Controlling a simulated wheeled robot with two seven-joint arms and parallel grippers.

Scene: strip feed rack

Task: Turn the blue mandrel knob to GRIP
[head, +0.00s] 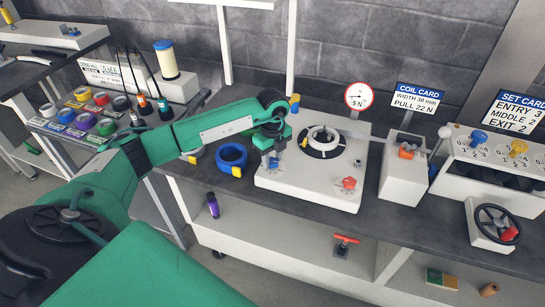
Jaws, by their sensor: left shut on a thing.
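The white mandrel unit (302,194) stands on the dark bench top. It has a round black and white hub (323,140) in the middle and a red knob (348,183) at its front right. My left gripper (272,156) points down over the unit's left side and is shut on the blue mandrel knob (274,163). The gripper hides most of the knob, so I cannot read its setting. My right gripper is not in view.
A blue ring (231,157) lies left of the unit. A dial gauge (359,97) stands behind it. A white box with an orange part (403,165) and a lever (442,141) are to the right. A handwheel (494,224) is at the far right.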

